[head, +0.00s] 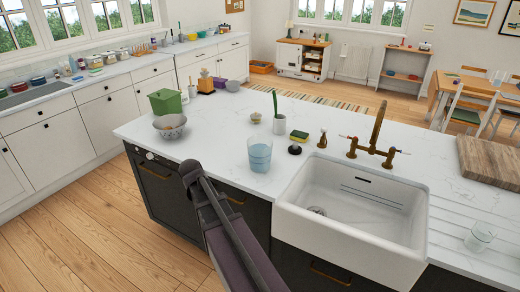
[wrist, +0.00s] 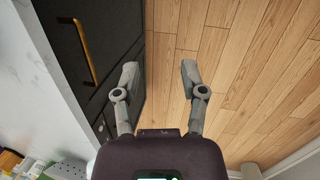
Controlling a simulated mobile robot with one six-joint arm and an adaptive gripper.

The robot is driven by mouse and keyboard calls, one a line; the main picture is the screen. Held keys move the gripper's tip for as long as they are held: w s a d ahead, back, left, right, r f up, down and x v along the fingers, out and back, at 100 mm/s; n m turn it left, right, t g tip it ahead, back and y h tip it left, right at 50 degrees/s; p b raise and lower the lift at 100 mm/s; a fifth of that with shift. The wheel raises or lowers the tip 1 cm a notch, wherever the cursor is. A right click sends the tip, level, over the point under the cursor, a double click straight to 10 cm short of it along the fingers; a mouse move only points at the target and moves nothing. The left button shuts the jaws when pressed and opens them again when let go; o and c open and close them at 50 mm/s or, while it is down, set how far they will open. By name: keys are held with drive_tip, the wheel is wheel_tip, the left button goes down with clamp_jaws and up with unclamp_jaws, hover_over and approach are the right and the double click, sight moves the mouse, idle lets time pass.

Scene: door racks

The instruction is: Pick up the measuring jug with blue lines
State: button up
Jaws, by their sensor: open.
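A clear, blue-tinted jug (head: 260,154) stands upright on the white island worktop, left of the sink; fine markings on it are too small to read. A second clear vessel (head: 479,236) stands on the grooved worktop right of the sink. My gripper (wrist: 159,74) is open and empty in the wrist view, with bare wooden floor between its fingers and a dark cabinet front beside it. Neither vessel can be made out in the wrist view. My arm rises in front of the island in the head view, left of and below the blue-tinted jug.
A black stopper (head: 294,149), a sponge (head: 299,136) and a pot with a green stem (head: 279,121) stand near the jug. A patterned bowl (head: 170,126) and green box (head: 165,102) are farther left. The sink (head: 352,205) opens to the right. Worktop between bowl and jug is clear.

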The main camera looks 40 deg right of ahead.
drive_tip(key=w+d+r+n+h+p, duration=0.1)
drive_tip(key=w+d+r+n+p, duration=0.1)
drive_tip(key=d, duration=0.6)
drive_tip(key=w+d+r+n+g+h+p, duration=0.1)
drive_tip(key=w+d+r+n+p, duration=0.2)
drive_tip(key=d+r, duration=0.3)
drive_tip(key=w+d+r+n+g+h+p, duration=0.1)
drive_tip(key=w+d+r+n+p, duration=0.2)
drive_tip(key=d, duration=0.7)
drive_tip(key=shift+w+r+p, duration=0.5)
drive_tip(key=shift+r+p, duration=0.2)
drive_tip(key=shift+r, duration=0.25)
drive_tip(key=shift+f, duration=0.15)
drive_tip(key=b, duration=0.7)
approach(265, 173)
drive_tip(key=d, duration=0.2)
drive_tip(key=shift+s+d, duration=0.1)
drive_tip(key=shift+s, duration=0.15)
drive_tip(key=shift+f, duration=0.1)
drive_tip(key=shift+d+b+x, duration=0.2)
drive_tip(key=shift+b+x, duration=2.15)
drive_tip(key=shift+x, duration=0.2)
